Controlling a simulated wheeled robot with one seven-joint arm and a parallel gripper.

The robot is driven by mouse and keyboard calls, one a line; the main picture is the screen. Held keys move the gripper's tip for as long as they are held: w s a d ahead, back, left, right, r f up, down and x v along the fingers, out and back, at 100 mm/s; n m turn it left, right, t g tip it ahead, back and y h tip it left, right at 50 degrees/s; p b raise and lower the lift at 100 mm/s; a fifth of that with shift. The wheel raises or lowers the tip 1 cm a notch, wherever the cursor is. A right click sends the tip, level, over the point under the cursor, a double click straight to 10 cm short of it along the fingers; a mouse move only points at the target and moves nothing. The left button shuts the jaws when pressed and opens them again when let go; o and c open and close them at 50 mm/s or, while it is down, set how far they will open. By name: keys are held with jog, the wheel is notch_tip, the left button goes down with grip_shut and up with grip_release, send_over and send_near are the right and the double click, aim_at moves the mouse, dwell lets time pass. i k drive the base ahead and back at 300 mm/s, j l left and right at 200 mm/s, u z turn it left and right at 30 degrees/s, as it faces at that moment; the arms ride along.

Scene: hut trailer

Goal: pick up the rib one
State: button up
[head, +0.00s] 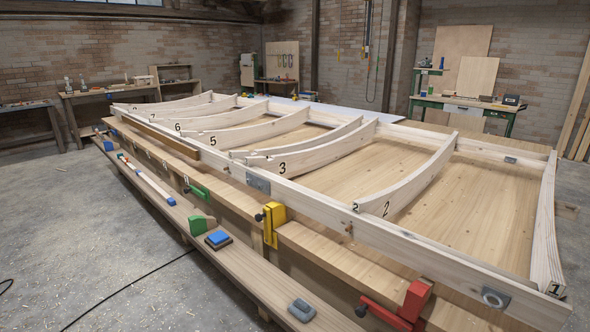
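The rib marked 1 (545,232) is a pale curved timber at the right end of the large wooden frame. Its near end, with the black 1, rests at the corner by the near long rail (330,218). Its far end reaches the far rail. My gripper is not in view, so its state is hidden.
The ribs marked 2 (420,185), 3 (325,153) and 5 (250,131) cross the frame to the left. A red clamp (412,302) and a yellow clamp (273,222) stand along the near edge. A low plank bench (240,268) runs in front. The concrete floor at left is mostly clear.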

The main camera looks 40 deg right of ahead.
aim_at(546, 269)
jog(key=k+l, duration=0.1)
jog(key=k, duration=0.7)
jog(key=k+l+z, duration=0.1)
jog(key=z, duration=1.75)
jog(key=i+l+u, duration=0.5)
jog(key=i+l, duration=0.2)
jog(key=i+l+u, duration=0.25)
jog(key=l, duration=0.3)
